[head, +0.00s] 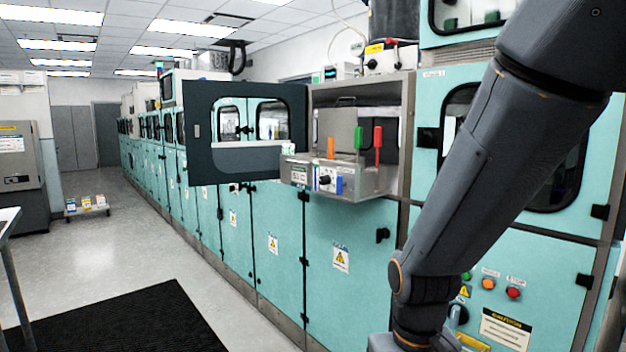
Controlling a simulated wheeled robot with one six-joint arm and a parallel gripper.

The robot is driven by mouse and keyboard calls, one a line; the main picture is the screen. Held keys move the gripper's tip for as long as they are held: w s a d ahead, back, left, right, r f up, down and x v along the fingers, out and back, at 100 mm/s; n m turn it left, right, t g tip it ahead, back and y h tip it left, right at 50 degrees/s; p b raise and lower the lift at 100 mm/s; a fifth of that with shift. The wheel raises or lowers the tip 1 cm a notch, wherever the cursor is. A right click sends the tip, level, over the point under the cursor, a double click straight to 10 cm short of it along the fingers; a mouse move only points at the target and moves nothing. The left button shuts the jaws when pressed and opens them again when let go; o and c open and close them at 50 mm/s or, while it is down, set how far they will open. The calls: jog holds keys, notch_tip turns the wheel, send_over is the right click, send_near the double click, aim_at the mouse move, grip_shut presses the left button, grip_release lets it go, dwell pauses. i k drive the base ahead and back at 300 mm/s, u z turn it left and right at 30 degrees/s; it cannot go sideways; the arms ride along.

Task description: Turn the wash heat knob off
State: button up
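A small round dark knob (325,180) is on the front of a grey metal control box (362,185) that juts out of an open bay in the teal machine line. A small display (299,174) is to the left of the knob, too small to read surely. A blue part is just right of the knob. The knob's pointer setting is too small to tell. My arm crosses the right side of the view, well right of the box and apart from it in the picture. My gripper is not visible.
Orange (330,148), green (358,138) and red (378,146) upright handles stand above the box. A dark windowed door (200,150) stands open left of the bay. A black mat (130,325) lies on the floor, with bare floor beyond. A table edge shows at far left.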

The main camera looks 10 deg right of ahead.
aim_at(323, 180)
jog(key=u, duration=0.35)
jog(key=i, duration=1.3)
jog(key=z, duration=0.35)
